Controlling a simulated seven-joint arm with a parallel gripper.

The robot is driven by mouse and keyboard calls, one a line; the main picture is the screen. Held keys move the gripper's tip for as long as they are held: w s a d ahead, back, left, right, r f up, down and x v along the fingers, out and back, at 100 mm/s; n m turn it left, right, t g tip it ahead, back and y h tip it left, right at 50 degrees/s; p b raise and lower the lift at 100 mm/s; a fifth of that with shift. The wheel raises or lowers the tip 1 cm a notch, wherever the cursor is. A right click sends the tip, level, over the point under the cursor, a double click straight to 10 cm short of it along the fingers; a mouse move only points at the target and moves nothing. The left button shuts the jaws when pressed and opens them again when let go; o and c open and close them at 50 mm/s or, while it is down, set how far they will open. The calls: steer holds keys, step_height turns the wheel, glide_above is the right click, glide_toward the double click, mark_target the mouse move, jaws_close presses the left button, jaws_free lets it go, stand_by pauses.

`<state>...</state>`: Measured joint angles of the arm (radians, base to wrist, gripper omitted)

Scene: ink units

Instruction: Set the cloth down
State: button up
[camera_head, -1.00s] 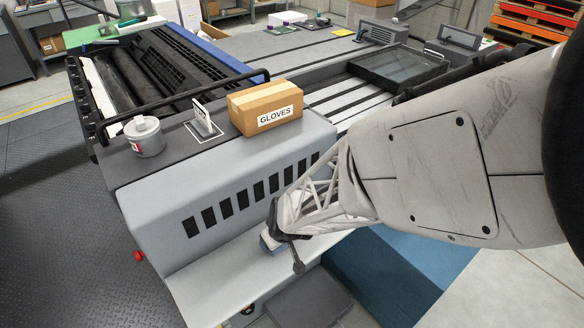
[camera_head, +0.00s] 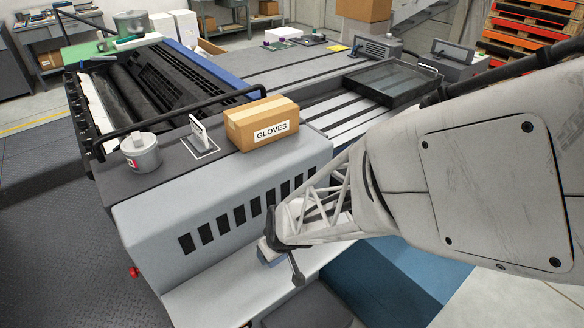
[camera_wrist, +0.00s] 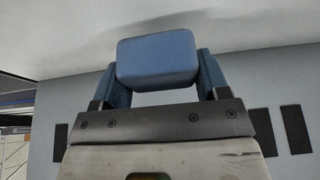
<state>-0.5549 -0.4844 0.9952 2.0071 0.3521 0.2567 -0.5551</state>
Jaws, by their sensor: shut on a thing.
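The cloth shows as a smooth blue folded pad (camera_wrist: 158,60) in the wrist view. My gripper (camera_wrist: 160,74) is shut on it, with one finger at each side. In the head view the cloth (camera_head: 268,252) is a small blue patch, mostly hidden behind my gripper (camera_head: 275,242). It is at the pale ledge (camera_head: 215,285) below the machine's slotted front. I cannot tell whether the cloth touches the ledge.
A GLOVES box (camera_head: 262,122), a small stand-up sign (camera_head: 200,135) and a grey tin (camera_head: 141,153) are on the machine's top. The slotted front panel (camera_head: 200,205) rises behind the ledge. The ledge left of my gripper is clear.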

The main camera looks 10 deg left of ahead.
steer(key=s+d+r, duration=0.1)
steer(key=s+d, duration=0.7)
steer(key=s, duration=0.4)
steer(key=shift+s+r, duration=0.2)
steer(key=shift+s, duration=0.2)
stand_by(0.5)
steer(key=w+a+r, duration=0.5)
steer(key=a+r, duration=0.4)
steer(key=r, duration=0.2)
steer(key=w+a+r, duration=0.5)
steer(key=a+r, duration=0.4)
steer(key=r, duration=0.2)
steer(key=shift+w+r, duration=0.35)
steer(key=shift+a, duration=0.1)
steer(key=w+a, duration=0.3)
steer(key=w, duration=0.1)
steer(key=w+a+f, duration=0.1)
steer(key=w+a, duration=0.6)
steer(key=w, duration=0.1)
steer(key=shift+a+f, duration=0.3)
